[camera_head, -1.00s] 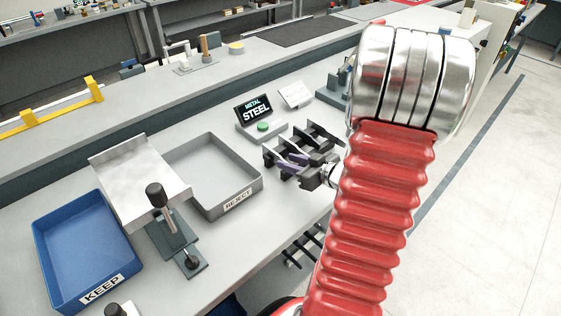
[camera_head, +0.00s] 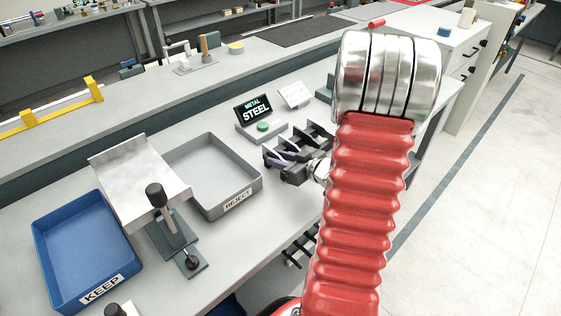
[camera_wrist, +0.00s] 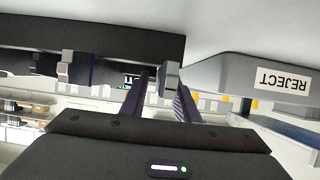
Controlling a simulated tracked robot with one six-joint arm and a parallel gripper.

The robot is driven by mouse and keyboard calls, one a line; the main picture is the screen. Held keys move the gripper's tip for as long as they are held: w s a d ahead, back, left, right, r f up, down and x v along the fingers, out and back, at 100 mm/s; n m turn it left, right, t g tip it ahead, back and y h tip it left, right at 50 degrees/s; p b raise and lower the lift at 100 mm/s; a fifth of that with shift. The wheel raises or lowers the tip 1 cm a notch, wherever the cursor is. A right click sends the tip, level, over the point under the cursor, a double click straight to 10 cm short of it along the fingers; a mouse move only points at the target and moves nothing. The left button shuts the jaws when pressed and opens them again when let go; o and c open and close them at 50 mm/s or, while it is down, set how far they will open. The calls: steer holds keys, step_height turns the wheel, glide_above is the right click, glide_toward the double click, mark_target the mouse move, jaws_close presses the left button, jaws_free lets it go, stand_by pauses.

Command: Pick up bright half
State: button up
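My gripper (camera_head: 274,158) has dark purple fingers and is beside a black pronged rack (camera_head: 318,138), right of the reject tray. In the wrist view my gripper's fingers (camera_wrist: 158,98) are apart, with a gap between them. A small grey metal block (camera_wrist: 171,76) shows just beyond the gap, at the end of a long dark bar. A second grey block (camera_wrist: 66,68) is farther left on that bar. I cannot tell which piece is the bright half, and no contact with the fingers is visible.
The grey reject tray (camera_head: 253,186) is left of my gripper, and the blue keep tray (camera_head: 126,262) is at the lower left. A metal plate stand (camera_head: 130,165) is between them. A screen reading METAL STEEL (camera_head: 254,110) stands behind my gripper.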

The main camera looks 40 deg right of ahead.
mark_target(280, 156)
steer(key=shift+c, duration=0.5)
jaws_close()
steer(key=shift+r, duration=0.1)
steer(key=shift+r, duration=4.95)
